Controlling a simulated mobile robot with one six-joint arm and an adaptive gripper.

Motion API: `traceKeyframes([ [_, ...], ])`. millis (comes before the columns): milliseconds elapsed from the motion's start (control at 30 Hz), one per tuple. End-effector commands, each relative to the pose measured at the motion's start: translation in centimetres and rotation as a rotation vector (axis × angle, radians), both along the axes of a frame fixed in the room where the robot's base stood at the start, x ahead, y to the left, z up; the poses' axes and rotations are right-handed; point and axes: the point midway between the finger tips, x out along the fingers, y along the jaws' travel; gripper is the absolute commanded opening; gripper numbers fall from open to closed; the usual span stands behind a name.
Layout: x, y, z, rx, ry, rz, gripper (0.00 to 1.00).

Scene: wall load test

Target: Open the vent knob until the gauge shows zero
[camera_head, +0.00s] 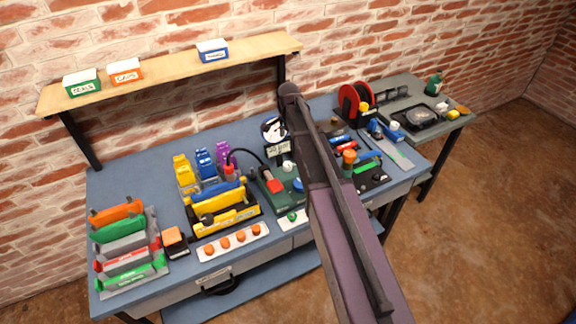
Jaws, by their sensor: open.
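A round gauge (271,130) with a white dial stands near the middle of the blue workbench, partly covered by my arm. Its reading is too small to tell. Below it is a dark green unit (265,189) with a red part (275,186), a small white round part (288,166) and a black hose. I cannot tell which part is the vent knob, and some of the unit is hidden behind my arm. My arm crosses the view from the bottom right up to beside the gauge. My gripper cannot be made out.
Colored holders and racks (124,249) fill the bench's left side. A strip with several orange knobs (233,241) lies at the front. A red reel (355,102) stands at the back right. A wooden shelf (172,72) with three labelled boxes hangs above. A grey side table (401,87) adjoins at right.

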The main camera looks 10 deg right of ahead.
Motion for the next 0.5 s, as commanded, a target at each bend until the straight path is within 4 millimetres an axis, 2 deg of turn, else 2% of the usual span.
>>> traceKeyframes([
  [500,0.0,0.0,-3.0,0.000,0.000,0.001,0.85],
])
